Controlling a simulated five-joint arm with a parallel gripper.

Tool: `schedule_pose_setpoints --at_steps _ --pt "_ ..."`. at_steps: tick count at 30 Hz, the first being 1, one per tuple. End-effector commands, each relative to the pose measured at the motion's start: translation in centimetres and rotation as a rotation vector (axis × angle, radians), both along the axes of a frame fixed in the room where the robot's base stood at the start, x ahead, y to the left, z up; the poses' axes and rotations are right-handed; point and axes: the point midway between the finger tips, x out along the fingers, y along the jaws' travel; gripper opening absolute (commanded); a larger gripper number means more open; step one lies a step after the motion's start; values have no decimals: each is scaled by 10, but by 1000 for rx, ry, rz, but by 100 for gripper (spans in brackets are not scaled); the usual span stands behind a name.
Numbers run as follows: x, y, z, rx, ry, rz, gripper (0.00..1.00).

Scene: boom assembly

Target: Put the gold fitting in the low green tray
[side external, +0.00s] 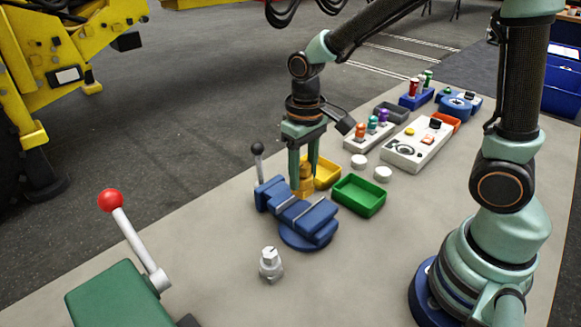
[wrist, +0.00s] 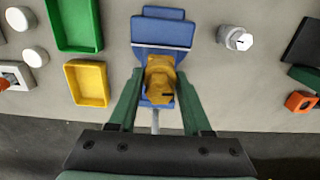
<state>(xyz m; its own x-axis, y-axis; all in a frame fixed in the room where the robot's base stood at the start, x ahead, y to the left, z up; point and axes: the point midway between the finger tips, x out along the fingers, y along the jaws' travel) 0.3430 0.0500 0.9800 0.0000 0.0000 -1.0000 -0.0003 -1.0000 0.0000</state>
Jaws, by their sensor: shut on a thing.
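The gold fitting (side external: 306,181) is between the fingers of my gripper (side external: 307,180), which is shut on it. The fitting (wrist: 160,80) also shows between the green fingers of my gripper (wrist: 160,105) in the wrist view. It is at the blue vise (side external: 298,213), close to its jaws; I cannot tell whether it touches them. The low green tray (side external: 359,196) stands just right of the vise in the side view and looks empty. In the wrist view the green tray (wrist: 98,22) is at the upper left.
A yellow tray (side external: 327,171) stands beside the green tray, behind my gripper. A silver fitting (side external: 270,264) stands in front of the vise. White round pieces (side external: 383,174) lie past the green tray. A red-knobbed lever (side external: 110,201) rises at front left.

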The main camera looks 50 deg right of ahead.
Motion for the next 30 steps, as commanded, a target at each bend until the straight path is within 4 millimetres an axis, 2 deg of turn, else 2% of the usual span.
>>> schedule_pose_setpoints --at_steps 12,16,20,23,27,30 --pt "0 0 0 0 -1 0 0" --pt "0 -12 0 0 -1 -5 0" --pt "-2 -45 1 0 -3 -12 0" --pt "-8 -78 1 0 -2 -14 0" --pt "-21 -120 1 0 -2 -12 0" --pt "-31 -143 0 0 -2 -9 0"
